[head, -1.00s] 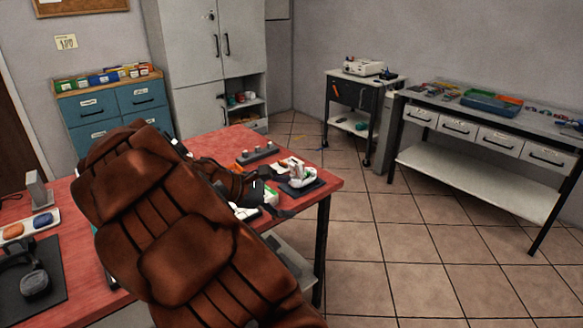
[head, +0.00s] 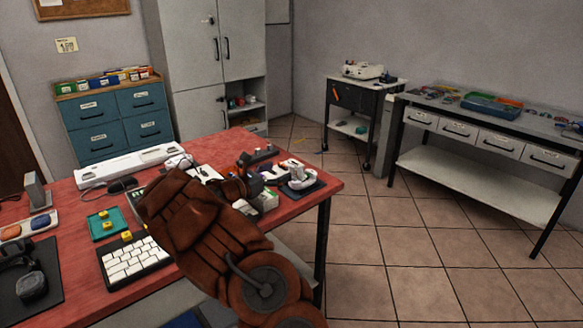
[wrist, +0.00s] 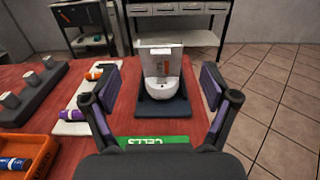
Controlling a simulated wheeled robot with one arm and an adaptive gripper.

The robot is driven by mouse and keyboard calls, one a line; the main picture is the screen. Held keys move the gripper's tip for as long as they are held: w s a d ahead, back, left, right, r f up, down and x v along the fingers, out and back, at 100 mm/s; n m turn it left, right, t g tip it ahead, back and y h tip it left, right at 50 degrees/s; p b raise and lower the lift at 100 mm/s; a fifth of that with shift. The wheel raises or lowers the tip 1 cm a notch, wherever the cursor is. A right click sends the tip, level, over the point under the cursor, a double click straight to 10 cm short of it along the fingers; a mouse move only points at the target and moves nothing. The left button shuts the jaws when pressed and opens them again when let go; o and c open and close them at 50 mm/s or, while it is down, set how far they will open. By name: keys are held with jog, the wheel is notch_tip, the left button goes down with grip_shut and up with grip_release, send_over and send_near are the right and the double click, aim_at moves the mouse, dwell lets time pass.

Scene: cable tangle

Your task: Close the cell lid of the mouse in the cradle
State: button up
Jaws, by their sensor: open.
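The white mouse (wrist: 168,92) sits in a dark cradle (wrist: 178,108), straight ahead in the wrist view. A pale panel that looks like its cell lid (wrist: 158,63) stands up at the mouse's far side. In the head view the mouse (head: 300,173) is near the table's right corner; the lid is hard to make out there. My gripper (wrist: 160,90) is open and empty. Its two fingers are spread left and right of the mouse in the wrist view, and I see no contact.
A green-labelled cells box (wrist: 155,140) lies close below the gripper. To the left are a white tray with an orange cell (wrist: 94,74) and a purple cell (wrist: 76,115), a grey block with posts (wrist: 30,92) and an orange bin (wrist: 40,150). Floor is open to the right.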

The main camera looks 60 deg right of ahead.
aim_at(291, 166)
jog(key=shift+x, duration=3)
jog(key=shift+f, duration=0.1)
jog(key=shift+c, duration=0.3)
jog(key=c, duration=1.1)
jog(key=shift+c, duration=0.2)
